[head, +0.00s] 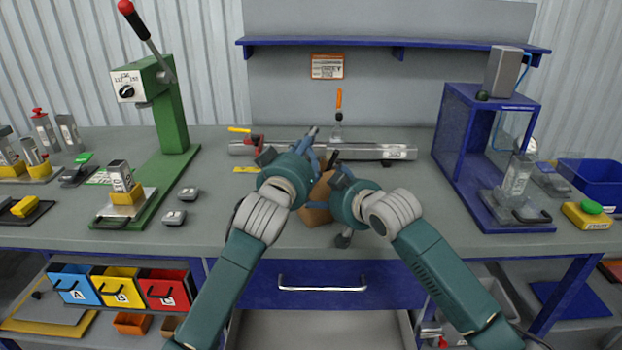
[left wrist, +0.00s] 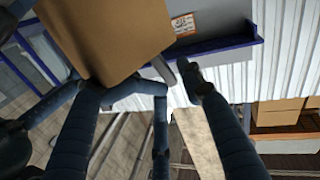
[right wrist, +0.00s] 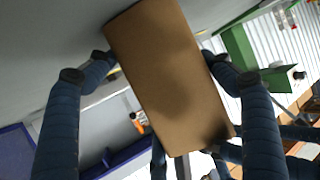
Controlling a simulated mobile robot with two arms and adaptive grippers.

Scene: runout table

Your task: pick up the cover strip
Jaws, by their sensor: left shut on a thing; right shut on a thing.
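A brown box-shaped block (head: 318,207) is between my two grippers above the front middle of the bench, partly hidden by them. My left gripper (head: 306,160) is shut on its upper left part. The block fills the upper left of the left wrist view (left wrist: 108,35). My right gripper (head: 326,192) is shut on it from the right. In the right wrist view the block (right wrist: 168,75) sits tilted between the fingers. A long grey bar (head: 375,151) lies behind the grippers, partly hidden. I cannot tell for sure which thing is the cover strip.
A green lever press (head: 172,110) stands at left, with small grey blocks (head: 174,217) near it. A blue frame (head: 455,125) stands at right, beside a blue bin (head: 597,183). A blue shelf (head: 390,45) crosses the back.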

